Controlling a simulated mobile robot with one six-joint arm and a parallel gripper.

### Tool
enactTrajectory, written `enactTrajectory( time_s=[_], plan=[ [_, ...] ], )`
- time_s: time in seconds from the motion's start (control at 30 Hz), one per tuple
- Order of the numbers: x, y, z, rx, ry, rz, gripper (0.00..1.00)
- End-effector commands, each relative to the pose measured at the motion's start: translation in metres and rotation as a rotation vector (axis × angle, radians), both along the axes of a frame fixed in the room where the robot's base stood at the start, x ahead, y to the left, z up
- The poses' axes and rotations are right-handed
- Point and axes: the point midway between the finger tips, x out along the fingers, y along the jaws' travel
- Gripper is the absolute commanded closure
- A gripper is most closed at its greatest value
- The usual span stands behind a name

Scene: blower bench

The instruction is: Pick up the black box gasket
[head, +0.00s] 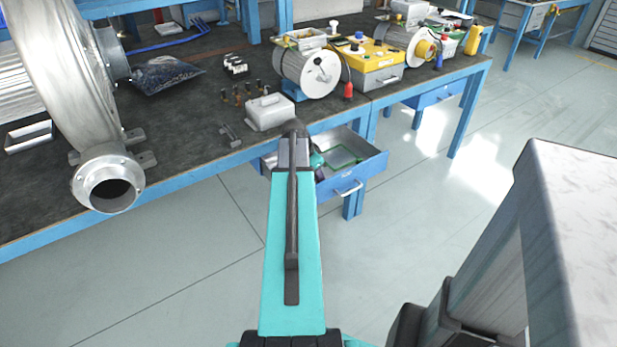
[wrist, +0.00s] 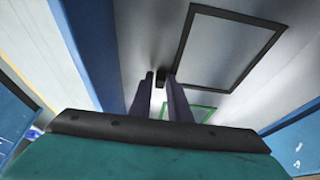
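The black box gasket (wrist: 240,15) is a thin black rectangular frame in the wrist view, lying on the pale floor of the open drawer (head: 367,172). My gripper (wrist: 161,76) reaches into the drawer beside the gasket's lower left corner. Its two dark fingers stand apart with a narrow gap. A small dark piece shows between the fingertips; I cannot tell whether it belongs to the gasket. In the head view my arm hides most of the gripper and the left of the drawer.
A green gasket (wrist: 200,112) lies in the drawer near the black one and also shows in the head view (head: 345,157). Blue drawer walls rise close around my gripper. The bench (head: 190,110) above carries a grey box (head: 270,112), a blower (head: 75,70) and motors.

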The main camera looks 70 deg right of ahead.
Motion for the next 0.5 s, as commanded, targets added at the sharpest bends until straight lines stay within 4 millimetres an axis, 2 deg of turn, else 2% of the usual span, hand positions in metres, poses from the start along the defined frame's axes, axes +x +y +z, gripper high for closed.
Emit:
enactTrajectory(
  time_s=[0.27, 0.3, 0.4, 0.5],
  plan=[
    [0.0000, 0.0001, 0.0002, 0.000, 0.000, 0.000, 0.84],
    [0.0000, 0.0001, 0.0002, 0.000, 0.000, 0.000, 0.85],
    [0.0000, 0.0000, 0.0002, 0.000, 0.000, 0.000, 1.00],
    [-0.0001, 0.0000, 0.0002, 0.000, 0.000, 0.000, 1.00]
  ],
)
